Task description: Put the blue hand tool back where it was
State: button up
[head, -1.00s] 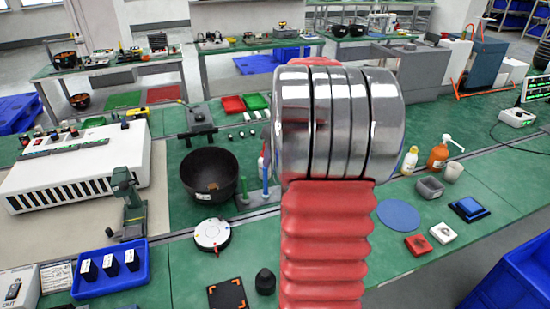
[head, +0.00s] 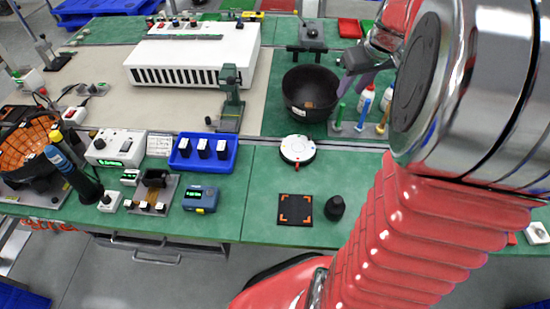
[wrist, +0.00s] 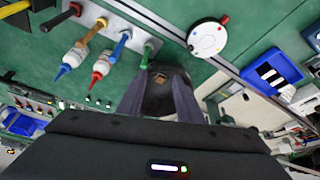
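The blue hand tool (head: 364,115) stands upright in a small grey rack (head: 349,130), between a green tool (head: 339,116) and an orange one (head: 383,120). In the wrist view, the blue tool (wrist: 116,50) is in the rack at upper left, apart from my fingers. My gripper (wrist: 159,78) is open, its two grey fingers spread over the black bowl (wrist: 164,92), with nothing seen between them. In the head view, my gripper (head: 348,70) is above the right side of the bowl (head: 309,93), close to the rack; my arm hides part of it.
Two white bottles (head: 366,97) stand by the rack, close to my gripper. A round white device (head: 298,150), a blue tray (head: 203,153) and a green drill-like tool (head: 231,98) are left of the rack. A black knob (head: 334,208) and dark mat (head: 295,209) lie near the front edge.

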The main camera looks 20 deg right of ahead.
jog(key=s+a+r, duration=0.2)
jog(key=a, duration=0.7)
jog(key=s+a+r, duration=0.1)
jog(key=s+a, duration=0.2)
jog(key=a, duration=0.6)
jog(key=s+a+f+n+t, duration=0.1)
jog(key=s+a, duration=0.9)
jog(key=a, duration=0.1)
jog(key=shift+a+f+y, duration=0.15)
jog(key=shift+f+y, duration=0.15)
jog(key=shift+s, duration=0.1)
